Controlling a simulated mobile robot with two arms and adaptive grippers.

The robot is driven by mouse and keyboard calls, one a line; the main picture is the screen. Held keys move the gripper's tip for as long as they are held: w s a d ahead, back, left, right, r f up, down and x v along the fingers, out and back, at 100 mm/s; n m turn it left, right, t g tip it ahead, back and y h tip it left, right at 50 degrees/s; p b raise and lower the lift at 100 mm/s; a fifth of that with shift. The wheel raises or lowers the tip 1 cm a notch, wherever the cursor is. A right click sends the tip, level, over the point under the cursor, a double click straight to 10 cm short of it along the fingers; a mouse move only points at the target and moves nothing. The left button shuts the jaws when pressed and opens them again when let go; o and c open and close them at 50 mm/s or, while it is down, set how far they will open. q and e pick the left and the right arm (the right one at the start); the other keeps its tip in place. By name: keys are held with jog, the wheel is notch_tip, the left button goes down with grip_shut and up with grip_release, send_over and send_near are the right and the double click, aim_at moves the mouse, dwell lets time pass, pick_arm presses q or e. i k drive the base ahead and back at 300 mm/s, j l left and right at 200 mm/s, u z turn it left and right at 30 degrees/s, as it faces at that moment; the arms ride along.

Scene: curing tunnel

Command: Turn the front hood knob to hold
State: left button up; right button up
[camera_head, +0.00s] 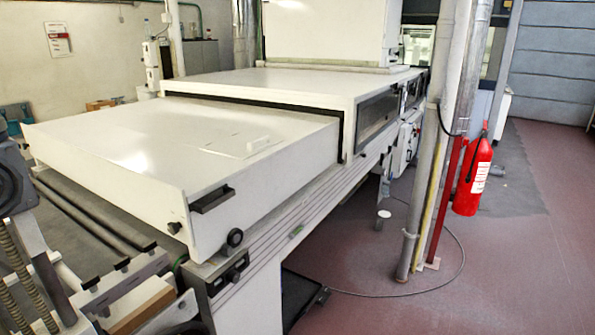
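The front hood (130,150) is a wide white cover at the near end of the curing tunnel, and it looks lowered. A round black knob (234,238) sits low on its right side, near the lower edge. Any marking or hold position on the knob is too small to read. A smaller dark knob or fitting (174,227) is at the hood's near corner. A black handle (212,199) is fixed between them, a little higher. Neither of my grippers can be made out in the head view, and nothing is seen touching the knob.
Below the hood are rollers (90,220) and a rail with black fittings (228,272). Grey machinery with coiled parts stands at the left edge. To the right are a post (425,170), a red fire extinguisher (473,178) and a floor cable. The reddish floor (480,285) at lower right is mostly clear.

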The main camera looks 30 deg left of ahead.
aim_at(172, 228)
jog(key=u, duration=1.7)
jog(key=i+l+u, duration=0.2)
jog(key=l+u, duration=0.2)
jog(key=l, duration=0.15)
